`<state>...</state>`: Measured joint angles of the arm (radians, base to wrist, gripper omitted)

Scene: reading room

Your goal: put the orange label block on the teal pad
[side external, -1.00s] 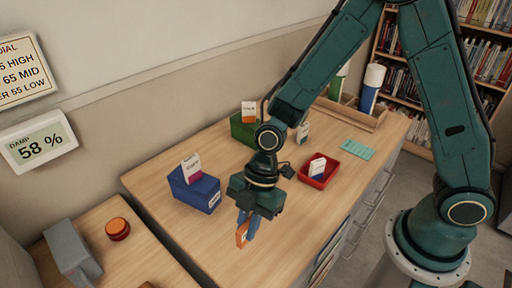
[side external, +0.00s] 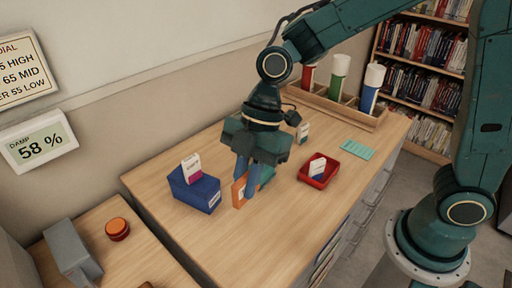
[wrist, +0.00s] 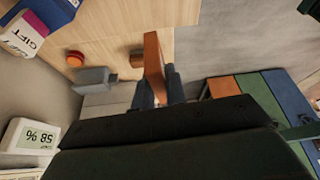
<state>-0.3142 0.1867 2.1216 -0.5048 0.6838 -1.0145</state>
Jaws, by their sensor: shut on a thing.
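My gripper (side external: 245,192) is shut on the orange label block (side external: 239,190), to the right of the blue box. In the wrist view, the block (wrist: 153,62) stands out beyond the fingers. The side view does not show clearly how far the block is above the desk. A flat teal pad with pale marks (side external: 358,149) lies on the desk at the right, apart from my gripper. A small teal patch (side external: 267,174) shows just behind my fingers; I cannot tell what it is.
A blue box with a card (side external: 197,190) stands at left, close to the block. A red tray (side external: 320,182) holding a card lies between my gripper and the pad. A wooden rack (side external: 345,112) with several coloured cylinders stands behind. The desk's front middle is clear.

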